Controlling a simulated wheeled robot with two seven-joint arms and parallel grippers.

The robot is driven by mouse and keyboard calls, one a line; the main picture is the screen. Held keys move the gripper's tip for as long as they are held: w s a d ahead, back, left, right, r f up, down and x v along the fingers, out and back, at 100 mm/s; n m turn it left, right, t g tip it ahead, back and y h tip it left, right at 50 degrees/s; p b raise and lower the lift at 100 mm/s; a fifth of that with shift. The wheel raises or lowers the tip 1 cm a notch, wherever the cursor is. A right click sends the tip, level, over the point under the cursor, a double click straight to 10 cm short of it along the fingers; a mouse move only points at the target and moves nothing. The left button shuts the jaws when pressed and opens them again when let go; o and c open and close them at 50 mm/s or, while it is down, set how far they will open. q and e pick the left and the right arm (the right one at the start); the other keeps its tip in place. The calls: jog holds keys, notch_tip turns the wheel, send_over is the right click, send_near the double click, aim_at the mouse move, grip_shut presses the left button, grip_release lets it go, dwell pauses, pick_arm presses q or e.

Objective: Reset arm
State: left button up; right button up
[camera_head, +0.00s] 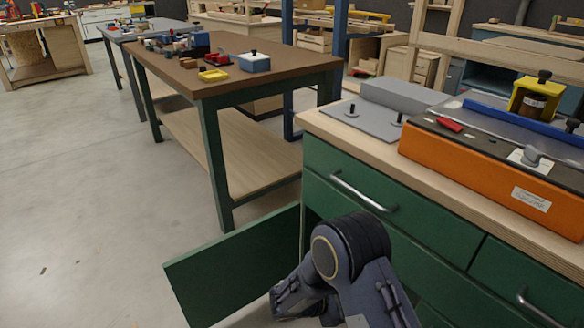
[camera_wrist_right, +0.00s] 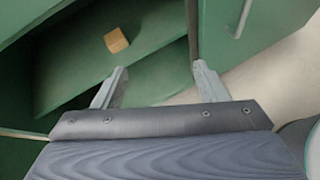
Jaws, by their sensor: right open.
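In the right wrist view my right gripper (camera_wrist_right: 159,67) is open, its two fingers wide apart with nothing between them. It is at the opening of a green cabinet (camera_head: 320,172). A small wooden block (camera_wrist_right: 116,41) lies on a green surface inside the cabinet, beyond the left finger and apart from it. In the head view my right arm bends down in front of the cabinet, and its gripper is not clearly visible there. My left gripper is in neither view.
The cabinet's green door (camera_head: 235,270) stands open to the left of my arm; it also shows in the right wrist view (camera_wrist_right: 232,45). Drawers with metal handles (camera_head: 362,192) face me. A brown-topped workbench (camera_head: 215,85) stands behind. The concrete floor (camera_head: 80,200) at left is clear.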

jog(key=s+d+r+m+g+y, duration=0.5)
jog(key=s+d+r+m+y, duration=0.25)
jog(key=s+r+m, duration=0.45)
jog(key=s+a+r+m+t+y, duration=0.2)
jog(key=s+r+m+t+y, duration=0.4)
jog(key=s+r+m+y, duration=0.4)
notch_tip(320, 180, up, 34)
jog(key=s+h+p, duration=0.2)
jog(key=p, duration=3)
jog(key=shift+s+n+p, duration=0.15)
jog(key=shift+n+p, duration=0.15)
jog(key=shift+p, duration=0.1)
